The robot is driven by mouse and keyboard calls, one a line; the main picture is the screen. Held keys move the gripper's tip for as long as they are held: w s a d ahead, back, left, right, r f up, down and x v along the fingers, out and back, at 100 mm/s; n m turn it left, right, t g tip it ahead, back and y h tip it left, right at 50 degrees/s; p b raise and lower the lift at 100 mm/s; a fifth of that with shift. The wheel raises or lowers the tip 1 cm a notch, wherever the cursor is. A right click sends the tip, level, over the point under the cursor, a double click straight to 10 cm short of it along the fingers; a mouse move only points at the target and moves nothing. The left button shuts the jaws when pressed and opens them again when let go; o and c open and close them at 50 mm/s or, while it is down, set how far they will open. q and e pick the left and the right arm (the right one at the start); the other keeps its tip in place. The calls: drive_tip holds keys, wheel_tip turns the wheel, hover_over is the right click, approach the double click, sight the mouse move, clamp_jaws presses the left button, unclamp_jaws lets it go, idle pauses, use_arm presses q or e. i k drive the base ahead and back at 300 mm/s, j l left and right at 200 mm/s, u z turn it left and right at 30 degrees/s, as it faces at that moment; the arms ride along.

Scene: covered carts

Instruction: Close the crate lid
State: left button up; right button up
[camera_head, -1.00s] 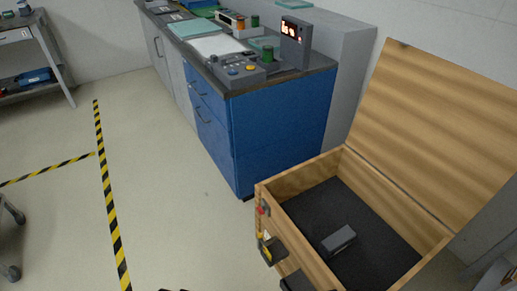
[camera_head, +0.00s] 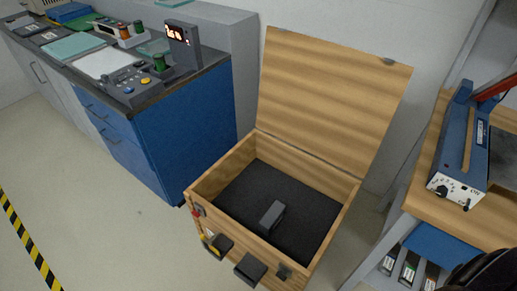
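The wooden crate (camera_head: 328,229) stands right of centre with its lid (camera_head: 330,98) open. The lid is raised at the back edge, tilted back near the wall. The crate has a dark floor, and a small grey block (camera_head: 271,217) lies inside it. Dark latch-like parts (camera_head: 249,268) stick out at the crate's front. Neither of my grippers can be made out. A dark rounded shape at the bottom right corner may be part of my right arm.
A blue cabinet (camera_head: 190,130) with a cluttered worktop stands left of the crate. A wooden bench (camera_head: 425,203) with a blue device (camera_head: 462,140) stands close on the right. Open floor (camera_head: 100,220) lies to the front left, with yellow-black tape.

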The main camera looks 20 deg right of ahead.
sight(337, 103)
drive_tip(key=z, duration=0.75)
